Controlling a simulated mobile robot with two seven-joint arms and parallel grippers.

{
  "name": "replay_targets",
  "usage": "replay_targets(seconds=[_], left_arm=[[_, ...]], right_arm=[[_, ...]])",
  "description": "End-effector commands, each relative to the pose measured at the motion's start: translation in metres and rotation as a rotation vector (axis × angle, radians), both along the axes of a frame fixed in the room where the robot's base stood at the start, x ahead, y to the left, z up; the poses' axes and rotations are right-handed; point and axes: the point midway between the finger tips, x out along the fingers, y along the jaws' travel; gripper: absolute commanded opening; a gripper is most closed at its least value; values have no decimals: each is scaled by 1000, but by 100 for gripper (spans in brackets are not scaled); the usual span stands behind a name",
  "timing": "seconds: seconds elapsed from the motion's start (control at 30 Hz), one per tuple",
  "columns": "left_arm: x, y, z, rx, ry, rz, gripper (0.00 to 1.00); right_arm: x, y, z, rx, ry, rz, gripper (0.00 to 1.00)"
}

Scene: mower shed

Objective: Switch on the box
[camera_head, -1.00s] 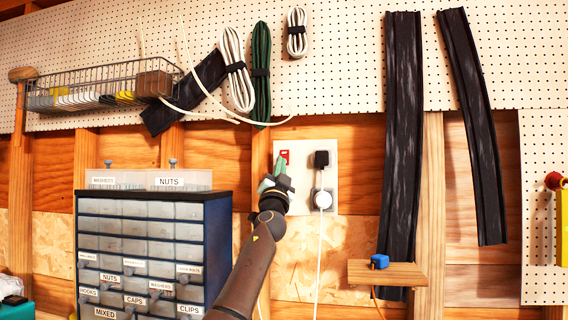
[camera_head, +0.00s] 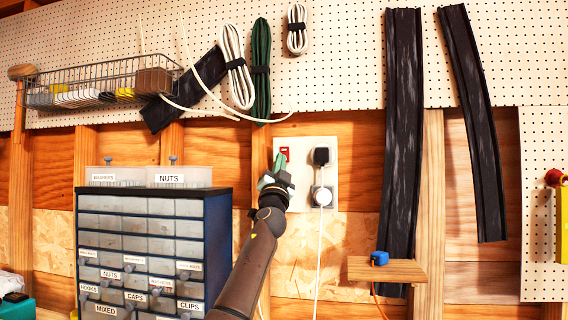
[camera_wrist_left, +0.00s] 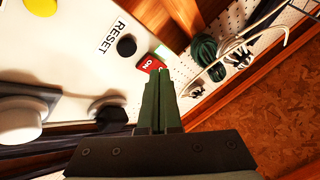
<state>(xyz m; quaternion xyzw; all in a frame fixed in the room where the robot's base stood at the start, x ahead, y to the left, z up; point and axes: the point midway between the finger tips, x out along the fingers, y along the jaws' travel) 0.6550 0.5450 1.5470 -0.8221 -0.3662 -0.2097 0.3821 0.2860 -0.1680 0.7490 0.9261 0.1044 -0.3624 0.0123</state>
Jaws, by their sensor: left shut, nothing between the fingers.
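The box is a white panel (camera_head: 303,147) on the wooden wall, and it also fills the upper left of the left wrist view (camera_wrist_left: 75,75). A red rocker switch (camera_head: 285,150) sits at its upper left; in the left wrist view the red switch (camera_wrist_left: 150,64) shows "ON" lettering. My left gripper (camera_head: 280,162) is shut and empty, in front of the panel just below the switch. In the left wrist view its green fingertips (camera_wrist_left: 160,74) are together at the switch and partly cover it. I cannot tell whether they touch it. My right gripper is not in view.
A black plug (camera_head: 321,156) and a round white plug (camera_head: 322,196) with a hanging cord sit on the panel. A black button (camera_wrist_left: 126,45) is beside the RESET label. A drawer cabinet (camera_head: 215,245) stands left of my arm; a small wooden shelf (camera_head: 400,271) is at right.

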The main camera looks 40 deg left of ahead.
Motion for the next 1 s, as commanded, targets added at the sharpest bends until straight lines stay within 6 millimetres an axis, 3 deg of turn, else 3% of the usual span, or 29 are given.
replay_targets(seconds=[0.5, 1.0], left_arm=[[-7, -3, 1, 3, -1, 1, 0], [-45, -24, 6, 4, -1, 1, 0]], right_arm=[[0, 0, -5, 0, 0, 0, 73], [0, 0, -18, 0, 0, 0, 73]])
